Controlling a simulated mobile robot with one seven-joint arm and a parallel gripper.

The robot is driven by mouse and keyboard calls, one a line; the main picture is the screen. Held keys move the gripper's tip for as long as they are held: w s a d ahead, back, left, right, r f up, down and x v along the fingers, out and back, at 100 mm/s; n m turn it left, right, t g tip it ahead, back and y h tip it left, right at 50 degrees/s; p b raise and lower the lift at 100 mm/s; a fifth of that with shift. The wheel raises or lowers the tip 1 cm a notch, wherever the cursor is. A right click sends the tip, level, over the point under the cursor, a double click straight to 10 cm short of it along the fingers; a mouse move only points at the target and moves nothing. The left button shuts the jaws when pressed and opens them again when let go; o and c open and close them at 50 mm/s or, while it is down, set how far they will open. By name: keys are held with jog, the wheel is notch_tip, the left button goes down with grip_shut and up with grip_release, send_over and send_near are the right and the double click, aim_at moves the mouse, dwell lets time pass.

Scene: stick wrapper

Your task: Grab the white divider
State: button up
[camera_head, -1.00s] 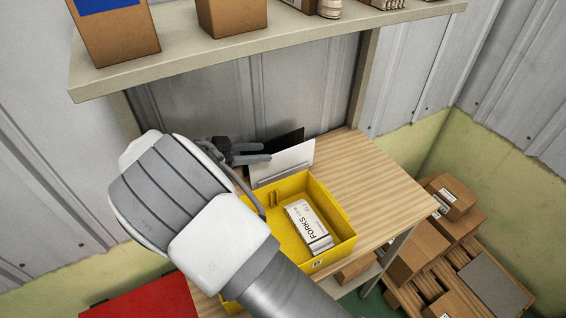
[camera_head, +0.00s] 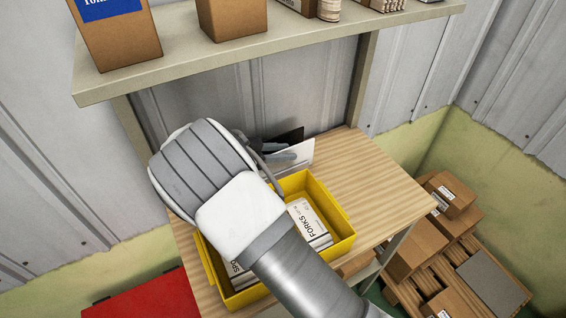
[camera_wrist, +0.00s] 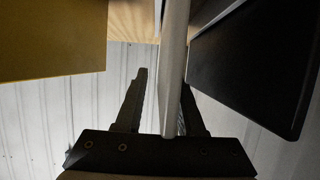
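The white divider (camera_head: 303,152) stands upright behind the yellow bin, partly covered by my gripper in the head view. In the wrist view it is a thin pale panel (camera_wrist: 175,65) seen nearly edge-on, reaching down between my fingers. My gripper (camera_head: 284,154) is at the divider, with its fingers apart. In the wrist view my gripper (camera_wrist: 166,92) has its left finger clear of the panel by a gap; the right finger is partly hidden behind the panel, so contact there cannot be told.
A black panel (camera_wrist: 250,65) stands close to the right of the divider in the wrist view. The yellow bin (camera_head: 343,217) holds white boxes, one marked FORKS (camera_head: 309,222). A shelf (camera_head: 250,47) with cartons hangs above. The wooden table (camera_head: 385,185) is clear at right.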

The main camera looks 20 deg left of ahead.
grip_shut()
jog(key=shift+r, duration=0.1)
